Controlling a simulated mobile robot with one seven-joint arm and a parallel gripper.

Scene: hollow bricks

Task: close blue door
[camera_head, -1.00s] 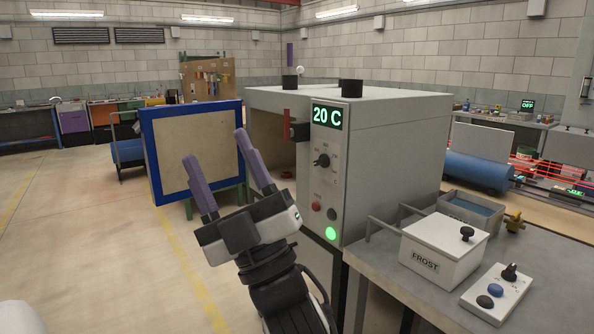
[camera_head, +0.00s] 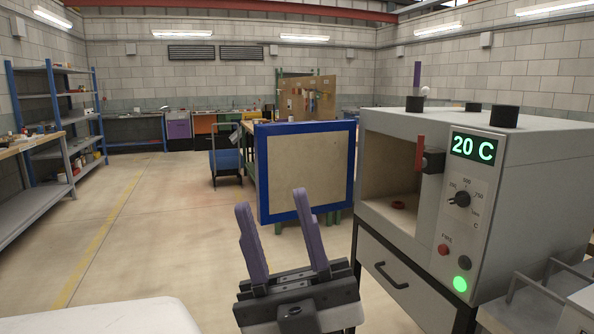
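The blue door (camera_head: 262,190), a blue-framed panel with a beige inner face, stands swung open to the left of the grey oven (camera_head: 545,165). The oven's front opening (camera_head: 385,190) is uncovered, and a small reddish ring (camera_head: 398,205) lies inside it. A red handle (camera_head: 420,150) sits on the front beside the opening. My gripper (camera_head: 272,212) is at the bottom middle with its two purple fingers apart and nothing between them. The fingers overlap the door's lower part in the picture; I cannot tell whether they touch it.
The control panel (camera_head: 462,200) reads 20 C and has a green lit button. A drawer (camera_head: 405,285) is below the opening. A blue cart (camera_head: 226,160) stands behind the door. Shelves (camera_head: 50,120) line the left wall. The floor (camera_head: 150,220) at left is clear.

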